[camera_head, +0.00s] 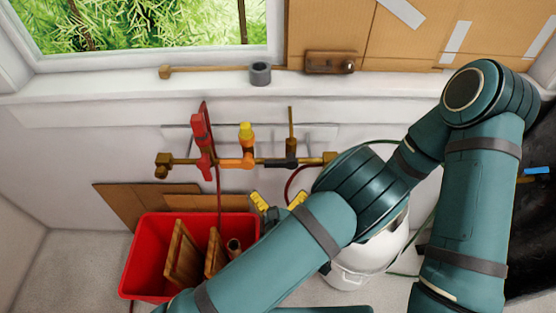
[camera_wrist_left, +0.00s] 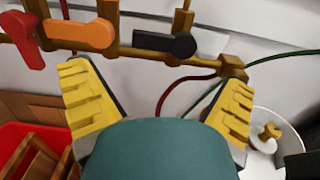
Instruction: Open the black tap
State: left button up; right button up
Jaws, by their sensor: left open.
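The black tap (camera_head: 278,162) is a short black handle on a brass pipe (camera_head: 312,161) along the wall. Its handle lies roughly along the pipe, pointing left from its valve; it also shows in the left wrist view (camera_wrist_left: 165,46). A brass stem rises above the valve. My left gripper (camera_head: 281,203) is below the pipe, partly hidden behind my arm in the head view. In the left wrist view its yellow fingers (camera_wrist_left: 157,85) are spread wide with nothing between them. The black tap is beyond the fingertips, apart from them. My right gripper is not in view.
An orange tap (camera_head: 238,163) and a red tap (camera_head: 202,135) are on the same pipe to the left. Below are a red bin (camera_head: 147,258) with wooden pieces and a white bucket (camera_head: 365,268). A red hose (camera_wrist_left: 175,88) hangs behind the gripper. A window ledge (camera_head: 110,90) is above.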

aim_at(278, 164)
pick_arm(q)
jog(key=w, duration=1.1)
